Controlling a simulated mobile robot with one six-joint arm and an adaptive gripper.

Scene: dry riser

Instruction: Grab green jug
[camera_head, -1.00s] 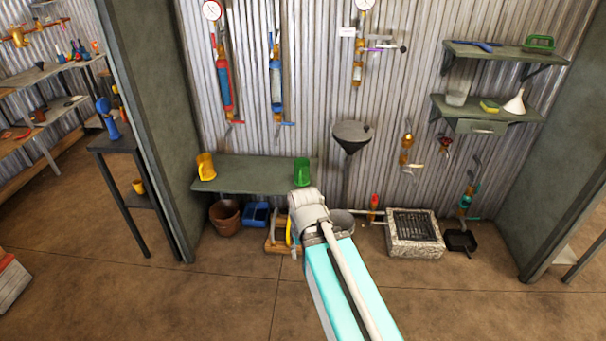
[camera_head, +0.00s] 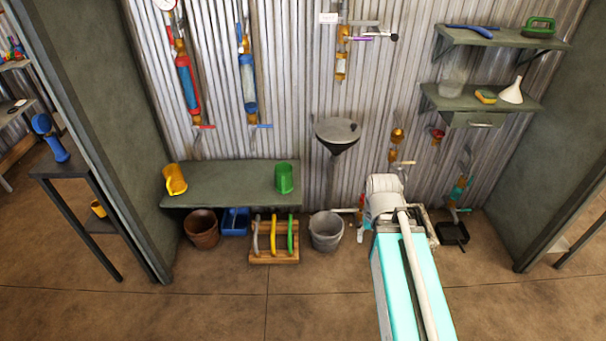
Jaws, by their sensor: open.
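The green jug (camera_head: 284,178) stands upright near the right end of the grey-green bench (camera_head: 228,186) against the corrugated wall. A yellow jug (camera_head: 175,179) stands near the bench's left end, with its handle showing. My arm rises from the bottom right, and its pale wrist end is to the right of the green jug and clearly apart from it. My gripper's fingers are hidden behind my arm, so I cannot see them. Nothing covers the green jug.
Under the bench are a brown pot (camera_head: 201,229), a blue bin (camera_head: 235,222) and a wooden rack (camera_head: 274,257) with coloured handles. A grey bucket (camera_head: 326,231) stands to their right. A funnel basin (camera_head: 337,132) is on the wall. The front floor is clear.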

